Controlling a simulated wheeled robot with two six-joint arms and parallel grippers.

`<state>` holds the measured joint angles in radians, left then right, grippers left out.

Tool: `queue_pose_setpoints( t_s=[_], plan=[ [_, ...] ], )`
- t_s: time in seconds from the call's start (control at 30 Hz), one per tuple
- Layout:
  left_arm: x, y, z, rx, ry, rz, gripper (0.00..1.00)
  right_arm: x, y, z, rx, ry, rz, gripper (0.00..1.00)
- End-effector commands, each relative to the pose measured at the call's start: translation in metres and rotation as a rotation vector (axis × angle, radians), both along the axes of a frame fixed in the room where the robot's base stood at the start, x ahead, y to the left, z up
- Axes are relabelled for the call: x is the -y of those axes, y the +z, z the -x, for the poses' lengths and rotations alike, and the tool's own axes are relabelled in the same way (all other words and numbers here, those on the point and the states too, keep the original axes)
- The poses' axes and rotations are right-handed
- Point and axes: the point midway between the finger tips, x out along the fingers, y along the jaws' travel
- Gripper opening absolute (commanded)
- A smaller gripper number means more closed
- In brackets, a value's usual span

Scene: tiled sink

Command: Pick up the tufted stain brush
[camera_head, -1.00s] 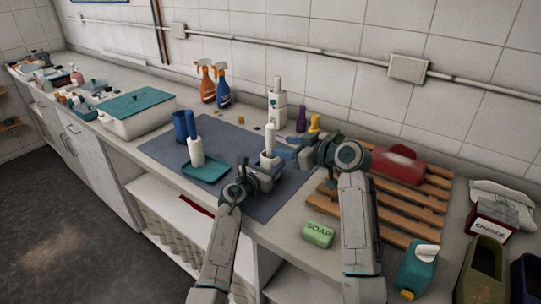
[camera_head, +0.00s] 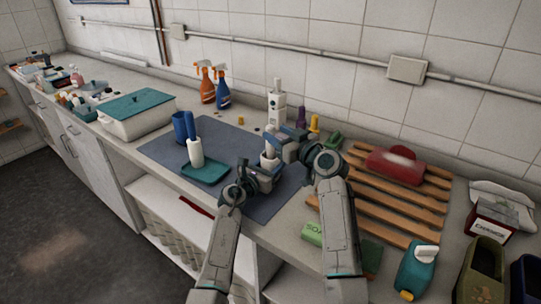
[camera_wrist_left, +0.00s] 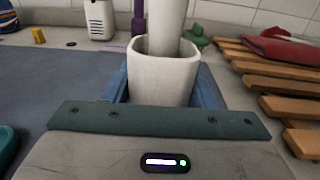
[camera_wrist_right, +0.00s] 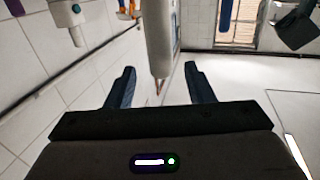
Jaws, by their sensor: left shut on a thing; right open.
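A white cup-shaped holder (camera_head: 268,163) stands on the grey-blue mat, and it fills the middle of the left wrist view (camera_wrist_left: 162,72). A white handle (camera_head: 270,138), apparently the brush's, stands up from it; it also shows in the left wrist view (camera_wrist_left: 168,22). Its bristles are hidden. My left gripper (camera_head: 262,175) is shut on the holder, one finger on each side. My right gripper (camera_head: 284,146) is open beside the handle. In the right wrist view the pale handle (camera_wrist_right: 158,40) lies in line with the gap between the open fingers (camera_wrist_right: 159,88).
A teal tray (camera_head: 207,172) with a blue-and-white item (camera_head: 195,152) is to the left. A white dispenser (camera_head: 277,108) stands behind. A wooden rack (camera_head: 400,207) with a red item (camera_head: 395,166) lies right. Soap (camera_head: 312,234) is partly behind my right arm.

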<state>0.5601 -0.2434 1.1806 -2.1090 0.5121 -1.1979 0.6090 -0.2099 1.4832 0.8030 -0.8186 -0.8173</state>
Motion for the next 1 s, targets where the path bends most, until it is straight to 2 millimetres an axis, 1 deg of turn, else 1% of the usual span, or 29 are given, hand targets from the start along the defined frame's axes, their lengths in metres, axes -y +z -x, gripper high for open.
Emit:
queue_pose_setpoints(
  t_s=[0.1, 0.2, 0.33, 0.53, 0.57, 0.7, 0.8, 1.0],
  plan=[
    [0.000, 0.000, 0.000, -0.001, -0.001, 0.001, 0.24, -0.014, 0.000, -0.014, -0.001, 0.002, -0.001, 0.48],
    [0.000, 0.000, 0.000, 0.000, -0.001, 0.000, 0.24, -0.021, 0.000, -0.024, 0.000, 0.001, 0.000, 0.48],
    [0.000, 0.000, 0.000, 0.000, 0.000, 0.000, 0.24, -0.025, -0.001, -0.029, -0.001, 0.000, 0.001, 0.48],
    [0.000, 0.000, 0.000, 0.000, 0.000, 0.000, 0.24, -0.025, -0.001, -0.029, -0.001, 0.000, 0.001, 0.48],
    [0.000, 0.000, 0.000, 0.000, 0.000, 0.000, 0.24, -0.025, -0.001, -0.029, 0.000, 0.000, 0.001, 0.44],
    [0.000, 0.000, 0.000, 0.000, 0.000, 0.000, 0.24, -0.025, -0.001, -0.029, 0.000, 0.000, 0.001, 0.17],
    [0.000, 0.000, 0.000, 0.000, 0.000, 0.000, 0.24, -0.025, -0.001, -0.029, -0.001, 0.000, 0.001, 0.00],
    [0.000, 0.000, 0.000, 0.000, 0.000, 0.000, 0.24, -0.025, -0.001, -0.029, 0.001, 0.000, 0.001, 0.00]
  ],
)
